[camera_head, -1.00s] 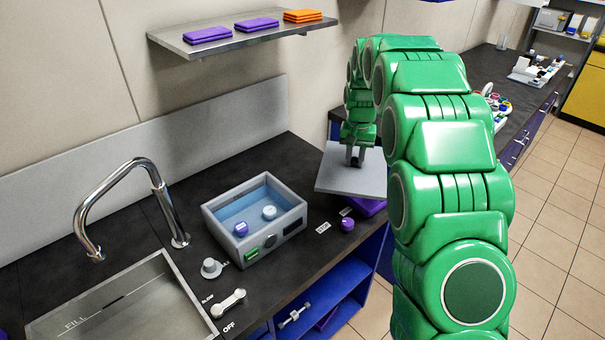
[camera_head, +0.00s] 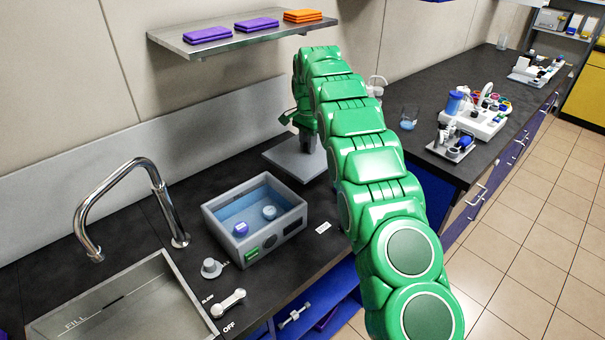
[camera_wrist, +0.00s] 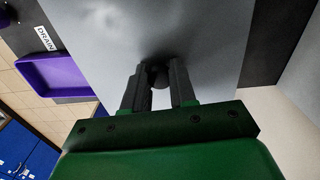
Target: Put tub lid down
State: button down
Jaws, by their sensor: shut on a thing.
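The tub lid (camera_head: 285,160) is a flat grey plate with a dark knob. In the head view it is behind the tub, over the back of the dark counter near the wall. My gripper (camera_head: 308,150) is above it. In the wrist view my gripper (camera_wrist: 160,78) is shut on the knob of the lid (camera_wrist: 205,35). I cannot tell whether the lid touches the counter. The grey tub (camera_head: 270,247) stands open in front, with blue liquid and two round pieces, one purple and one blue, inside.
A sink with a tap (camera_head: 150,168) is at left. A wall shelf (camera_head: 235,41) with purple and orange stacks hangs above. A beaker (camera_head: 408,117) and a white rack (camera_head: 480,125) stand on the right counter. A purple tray (camera_wrist: 60,90) shows in the wrist view.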

jog(key=shift+w+a+m, duration=0.2)
jog(key=shift+a+m, duration=0.1)
jog(key=shift+a, duration=0.45)
jog(key=shift+a+f, duration=0.1)
jog(key=shift+a, duration=0.05)
jog(key=shift+f, duration=3.95)
jog(key=shift+f, duration=0.1)
jog(key=c, duration=0.9)
grip_release()
